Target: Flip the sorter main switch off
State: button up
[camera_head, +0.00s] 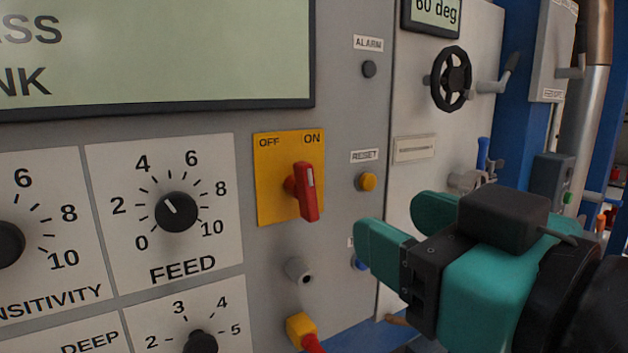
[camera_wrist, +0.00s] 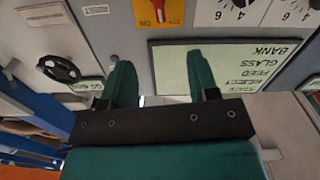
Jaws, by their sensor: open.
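The main switch is a red handle (camera_head: 307,192) on a yellow plate (camera_head: 270,208) marked OFF at the upper left and ON at the upper right. The handle stands nearly upright, with its white mark at the upper end, below ON. My teal gripper (camera_head: 388,222) is to the right of the switch and a little lower, apart from it. Its jaws are open with nothing between them. In the wrist view, the handle (camera_wrist: 158,11) is cut by the top edge, beyond the gap between the fingertips (camera_wrist: 160,63).
A FEED dial (camera_head: 176,211) is left of the switch. A grey round fitting (camera_head: 298,270) and a yellow-and-red connector (camera_head: 302,329) are below. A black handwheel (camera_head: 452,79) is farther right.

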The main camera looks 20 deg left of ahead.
aim_at(311, 181)
jog(key=p+x, duration=1.4)
jog(key=x, duration=0.1)
jog(key=shift+w+r, duration=0.1)
jog(key=shift+w+a+p, duration=0.3)
jog(key=shift+p, duration=0.05)
jog(key=c, duration=0.9)
